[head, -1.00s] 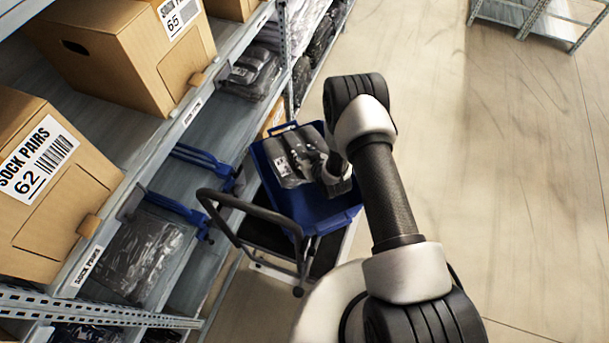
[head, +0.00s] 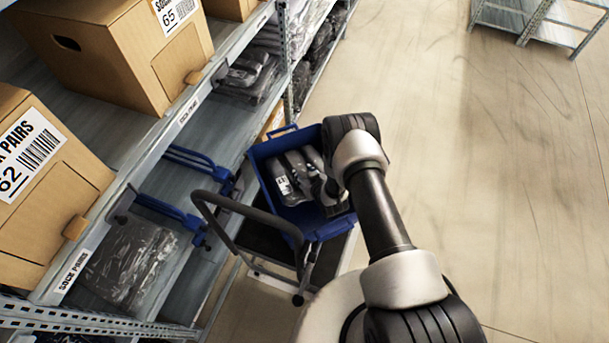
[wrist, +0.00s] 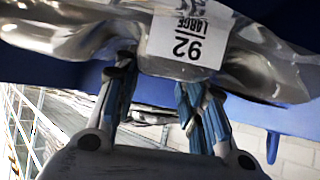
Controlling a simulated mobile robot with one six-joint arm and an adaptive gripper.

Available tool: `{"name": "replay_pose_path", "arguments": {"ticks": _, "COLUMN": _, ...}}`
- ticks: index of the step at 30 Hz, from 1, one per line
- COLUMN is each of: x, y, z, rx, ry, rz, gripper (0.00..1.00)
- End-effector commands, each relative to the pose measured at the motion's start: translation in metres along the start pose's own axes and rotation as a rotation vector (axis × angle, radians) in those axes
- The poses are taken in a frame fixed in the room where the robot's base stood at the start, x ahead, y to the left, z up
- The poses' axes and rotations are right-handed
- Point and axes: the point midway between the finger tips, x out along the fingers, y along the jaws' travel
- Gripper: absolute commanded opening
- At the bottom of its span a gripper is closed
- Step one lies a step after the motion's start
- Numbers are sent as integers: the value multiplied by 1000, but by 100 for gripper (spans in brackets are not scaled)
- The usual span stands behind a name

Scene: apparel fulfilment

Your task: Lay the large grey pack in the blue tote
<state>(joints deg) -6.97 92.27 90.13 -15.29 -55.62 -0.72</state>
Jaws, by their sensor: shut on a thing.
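The large grey pack (head: 290,176) is a clear-wrapped grey bundle with a white label. In the wrist view the pack (wrist: 110,32) fills the top, and its label reads "92 LARGE" upside down. My gripper (head: 328,192) is shut on the pack's near right side; its two fingers also show in the wrist view (wrist: 163,95). The blue tote (head: 332,229) surrounds the pack, which is down between its walls. I cannot tell whether the pack touches the floor of the tote, as the underside is hidden.
The tote stands on a cart with a dark handle (head: 228,204). The floor (head: 500,180) at right is clear.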

Motion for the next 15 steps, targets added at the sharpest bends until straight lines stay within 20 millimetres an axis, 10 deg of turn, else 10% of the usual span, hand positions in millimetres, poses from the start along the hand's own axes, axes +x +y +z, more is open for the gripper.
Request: {"name": "replay_pose_path", "arguments": {"ticks": 15, "x": 7, "y": 0, "z": 9, "rx": 0, "ry": 1, "rz": 0, "gripper": 10}}
